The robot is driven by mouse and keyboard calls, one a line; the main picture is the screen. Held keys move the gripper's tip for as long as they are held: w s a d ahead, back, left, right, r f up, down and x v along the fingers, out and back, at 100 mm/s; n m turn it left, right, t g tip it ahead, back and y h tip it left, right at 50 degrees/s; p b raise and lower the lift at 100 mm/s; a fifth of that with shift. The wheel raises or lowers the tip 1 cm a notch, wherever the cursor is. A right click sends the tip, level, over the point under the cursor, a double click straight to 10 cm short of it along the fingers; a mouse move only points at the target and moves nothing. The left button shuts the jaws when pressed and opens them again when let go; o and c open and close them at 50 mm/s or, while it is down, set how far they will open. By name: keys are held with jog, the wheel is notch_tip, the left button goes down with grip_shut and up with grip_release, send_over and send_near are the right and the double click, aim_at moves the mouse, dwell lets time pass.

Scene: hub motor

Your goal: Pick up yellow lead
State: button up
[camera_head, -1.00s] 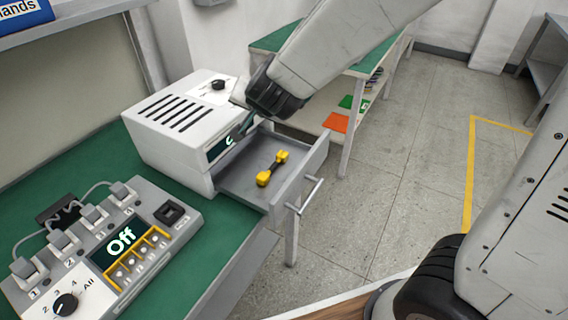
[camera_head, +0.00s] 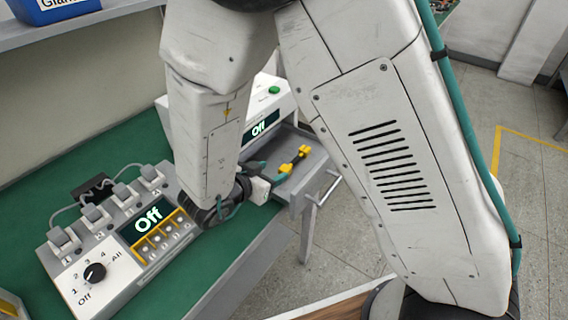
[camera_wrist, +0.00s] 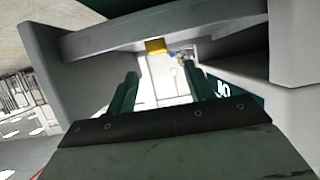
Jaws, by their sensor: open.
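The yellow lead (camera_head: 295,158), with a dark middle part, lies in the open grey drawer (camera_head: 319,176) of the white box. My gripper (camera_head: 270,170) is at the drawer's near left side, with its teal fingertips close to the lead's near end. The gripper is open, and nothing shows between its fingers. In the wrist view, my two teal fingers (camera_wrist: 160,72) stand apart, and a small yellow patch, likely the lead (camera_wrist: 155,46), shows just beyond them. Whether the fingers touch the drawer wall, I cannot tell.
The white box (camera_head: 262,108) with an "Off" display stands on the green bench (camera_head: 125,140), partly hidden by my arm. A control panel (camera_head: 112,276) with a dial and several plugged cables is at the left. Open floor (camera_head: 330,235) lies right of the bench.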

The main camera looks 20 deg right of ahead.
aim_at(284, 168)
jog(key=shift+d+f, duration=0.2)
jog(key=shift+d, duration=0.05)
jog(key=x, duration=0.7)
jog(key=shift+a+f, duration=0.15)
jog(key=shift+f, duration=0.2)
jog(key=c, duration=1.1)
